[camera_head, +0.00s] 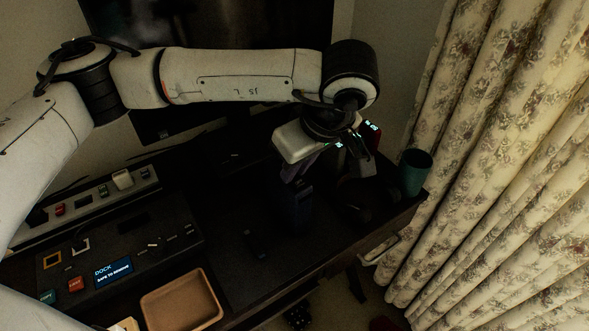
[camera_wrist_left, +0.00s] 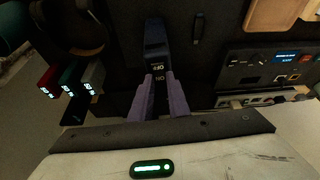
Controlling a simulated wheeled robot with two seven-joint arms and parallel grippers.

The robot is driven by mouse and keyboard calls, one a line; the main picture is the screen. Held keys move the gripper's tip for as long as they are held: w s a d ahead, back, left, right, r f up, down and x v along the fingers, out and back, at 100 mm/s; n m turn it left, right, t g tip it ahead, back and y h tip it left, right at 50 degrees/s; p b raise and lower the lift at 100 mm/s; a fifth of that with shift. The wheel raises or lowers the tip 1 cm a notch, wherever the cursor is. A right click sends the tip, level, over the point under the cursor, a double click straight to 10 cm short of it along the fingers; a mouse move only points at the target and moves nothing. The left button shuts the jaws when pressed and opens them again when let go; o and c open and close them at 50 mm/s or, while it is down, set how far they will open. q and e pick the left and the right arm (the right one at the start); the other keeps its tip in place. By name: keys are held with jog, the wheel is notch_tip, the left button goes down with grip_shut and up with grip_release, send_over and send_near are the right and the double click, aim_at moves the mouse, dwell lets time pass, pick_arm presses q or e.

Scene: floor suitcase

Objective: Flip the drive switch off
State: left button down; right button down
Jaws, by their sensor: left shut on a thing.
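A dark blue drive (camera_head: 297,208) stands on the dark desk top below my left gripper (camera_head: 300,170). In the left wrist view the drive (camera_wrist_left: 155,38) has OFF and ON labels at its near end, where the drive switch (camera_wrist_left: 158,72) is. The purple fingers of my left gripper (camera_wrist_left: 158,82) are closed around this labelled end, one on each side. The switch lever is too dark and small to tell its position. My right gripper is not in view.
Red (camera_wrist_left: 47,82), teal (camera_wrist_left: 68,80) and grey (camera_wrist_left: 93,76) units with lit displays stand nearby. A dock panel (camera_head: 160,245) reads "SAFE TO REMOVE". A brown tray (camera_head: 182,300) lies in front. A teal cup (camera_head: 415,172) stands at the right edge, beside curtains (camera_head: 490,150).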

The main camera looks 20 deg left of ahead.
pick_arm(q)
jog(key=c, duration=1.7)
grip_release()
jog(key=shift+r, duration=0.1)
jog(key=v, duration=1)
jog(key=shift+r+b, duration=0.1)
jog(key=shift+b, duration=0.25)
